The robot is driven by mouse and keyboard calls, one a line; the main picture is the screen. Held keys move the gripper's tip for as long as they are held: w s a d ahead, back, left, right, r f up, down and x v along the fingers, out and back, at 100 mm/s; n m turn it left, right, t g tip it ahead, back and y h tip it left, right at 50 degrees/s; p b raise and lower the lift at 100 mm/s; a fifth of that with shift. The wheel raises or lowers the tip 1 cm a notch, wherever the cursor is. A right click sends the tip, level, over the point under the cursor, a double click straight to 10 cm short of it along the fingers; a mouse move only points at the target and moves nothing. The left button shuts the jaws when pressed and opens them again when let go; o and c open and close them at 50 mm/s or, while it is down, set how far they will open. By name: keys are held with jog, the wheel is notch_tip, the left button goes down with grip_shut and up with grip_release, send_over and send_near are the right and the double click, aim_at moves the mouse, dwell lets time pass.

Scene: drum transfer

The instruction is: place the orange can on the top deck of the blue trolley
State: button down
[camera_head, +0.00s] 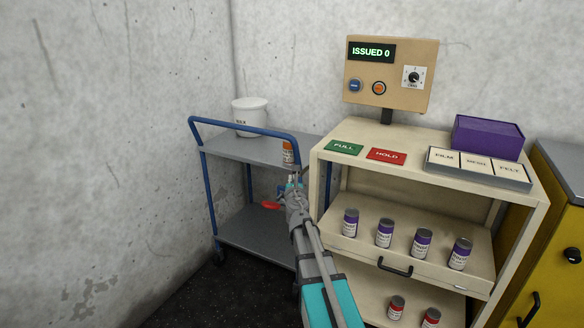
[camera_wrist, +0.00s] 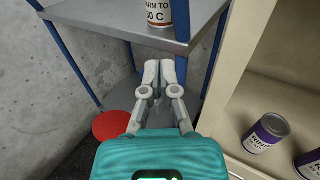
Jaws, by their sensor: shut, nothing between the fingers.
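The orange can (camera_head: 288,153) with a white label stands upright on the top deck (camera_head: 234,148) of the blue trolley (camera_head: 207,195), close to the deck's near right end. In the wrist view the can's lower part (camera_wrist: 158,14) shows near the edge of the grey top deck (camera_wrist: 112,17); its top is out of frame. My gripper (camera_head: 290,183) is apart from the can, in front of and below the deck's edge. In the wrist view my gripper (camera_wrist: 160,72) has its fingertips together with nothing between them.
A white bucket (camera_head: 250,112) stands at the back of the top deck. A round red thing (camera_wrist: 111,125) is low by the trolley. A cream cabinet (camera_head: 331,156) is close on the right, with several purple-labelled cans on its pulled-out shelf and two red-labelled cans lower down.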

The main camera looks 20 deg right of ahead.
aim_at(290, 159)
jog(key=x, duration=1.4)
jog(key=shift+s+d, duration=0.1)
jog(key=shift+x, duration=1.7)
jog(key=shift+s, duration=0.1)
jog(key=v, duration=1.4)
